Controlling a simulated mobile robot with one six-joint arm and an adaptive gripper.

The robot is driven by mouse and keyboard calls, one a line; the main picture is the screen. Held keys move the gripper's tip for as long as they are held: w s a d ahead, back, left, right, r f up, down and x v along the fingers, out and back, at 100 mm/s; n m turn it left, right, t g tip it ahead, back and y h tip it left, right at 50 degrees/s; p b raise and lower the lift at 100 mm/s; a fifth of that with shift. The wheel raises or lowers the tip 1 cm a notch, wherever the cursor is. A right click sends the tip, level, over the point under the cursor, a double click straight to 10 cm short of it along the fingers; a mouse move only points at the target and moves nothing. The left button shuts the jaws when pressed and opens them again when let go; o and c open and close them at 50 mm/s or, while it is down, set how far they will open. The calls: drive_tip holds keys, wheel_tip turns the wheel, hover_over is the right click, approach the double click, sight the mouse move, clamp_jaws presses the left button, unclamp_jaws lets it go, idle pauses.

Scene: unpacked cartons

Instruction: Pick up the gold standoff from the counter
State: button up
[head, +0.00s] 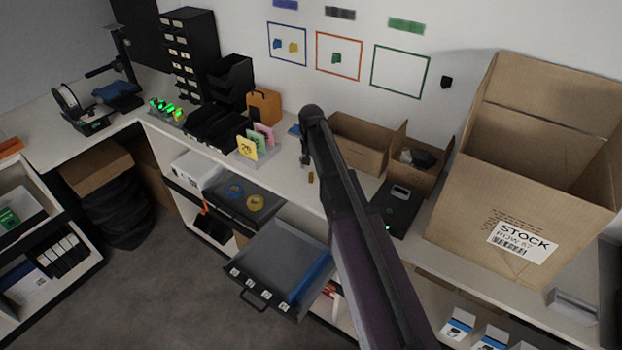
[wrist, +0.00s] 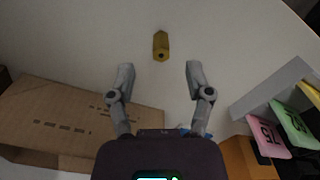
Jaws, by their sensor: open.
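The gold standoff (wrist: 161,45) lies on the white counter in the wrist view, centred between and just beyond my fingertips. In the head view the standoff (head: 311,177) is a small gold piece near the counter's front edge. My gripper (wrist: 160,78) is open and empty, with its two fingers spread apart. In the head view my gripper (head: 306,162) shows small, at the end of my arm, above the counter (head: 290,165) and just behind the standoff. My fingers do not touch the standoff.
An open cardboard box (head: 358,150) stands right of my gripper, with a black device (head: 395,215) beside it. A holder with numbered cards (head: 262,142) and an orange box (head: 264,105) stand to the left. An open drawer (head: 275,268) juts out below the counter.

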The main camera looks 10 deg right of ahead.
sight(311, 174)
drive_tip(key=shift+f, duration=0.15)
drive_tip(key=shift+f+b, duration=2.5)
drive_tip(key=shift+b, duration=0.1)
clamp_jaws()
